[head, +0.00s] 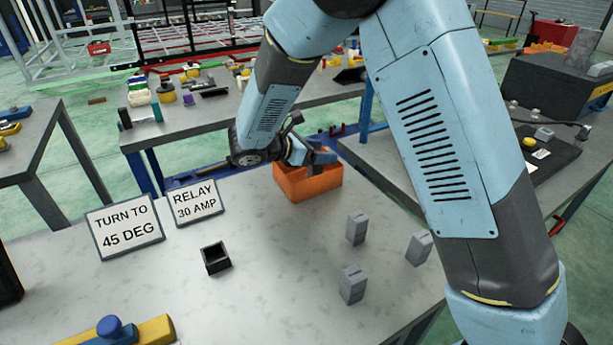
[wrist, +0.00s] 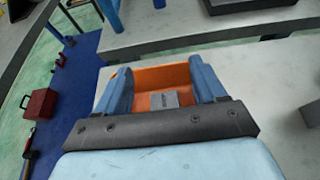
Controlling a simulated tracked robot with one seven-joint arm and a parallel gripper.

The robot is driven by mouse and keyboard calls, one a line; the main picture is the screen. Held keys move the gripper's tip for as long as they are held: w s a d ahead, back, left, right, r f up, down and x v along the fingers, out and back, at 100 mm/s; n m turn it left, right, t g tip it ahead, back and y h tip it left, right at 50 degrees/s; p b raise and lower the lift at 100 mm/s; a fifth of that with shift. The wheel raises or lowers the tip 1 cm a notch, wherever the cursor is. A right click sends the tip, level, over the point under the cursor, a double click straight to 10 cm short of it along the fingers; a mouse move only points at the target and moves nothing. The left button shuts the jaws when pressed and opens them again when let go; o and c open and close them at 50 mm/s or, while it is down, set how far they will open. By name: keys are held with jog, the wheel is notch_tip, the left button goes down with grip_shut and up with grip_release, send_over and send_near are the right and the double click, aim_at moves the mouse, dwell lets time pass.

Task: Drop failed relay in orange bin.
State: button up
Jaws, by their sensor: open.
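The orange bin (head: 308,186) stands at the far edge of the grey table, and my gripper (head: 316,158) is right over it. In the wrist view the bin (wrist: 150,76) shows between my two blue fingers. My gripper (wrist: 165,88) is open, with its fingers wide apart. A grey relay (wrist: 164,100) shows inside the bin, between the fingers and clear of both. Its lower part is hidden by the gripper's dark body. In the head view the bin's inside is mostly hidden by my gripper.
Three grey relays (head: 357,228) stand on the table's right side. A black open socket (head: 215,258) sits mid-table and looks empty. Signs reading "RELAY 30 AMP" (head: 196,203) and "TURN TO 45 DEG" (head: 125,227) stand at left. A blue and yellow part (head: 115,330) lies at the front.

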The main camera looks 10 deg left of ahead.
jog(key=shift+a, duration=0.1)
jog(key=v, duration=1.3)
jog(key=shift+s+a, duration=0.25)
jog(key=shift+s, duration=0.05)
jog(key=shift+d+r, duration=0.1)
jog(key=s+d+r+m+g+y, duration=0.1)
jog(key=d+r+m+g+y, duration=0.3)
jog(key=d, duration=0.8)
jog(key=s+d+r+m+g, duration=0.15)
jog(key=d+r+m, duration=0.5)
jog(key=d, duration=0.65)
jog(key=s+d+r+m+t+y, duration=0.3)
jog(key=s+d+m+y, duration=0.3)
jog(key=s+d+m, duration=0.8)
jog(key=shift+s+d+r+m+y, duration=0.25)
jog(key=shift+s+m+y, duration=0.2)
jog(key=shift+s, duration=0.45)
jog(key=shift+c, duration=0.2)
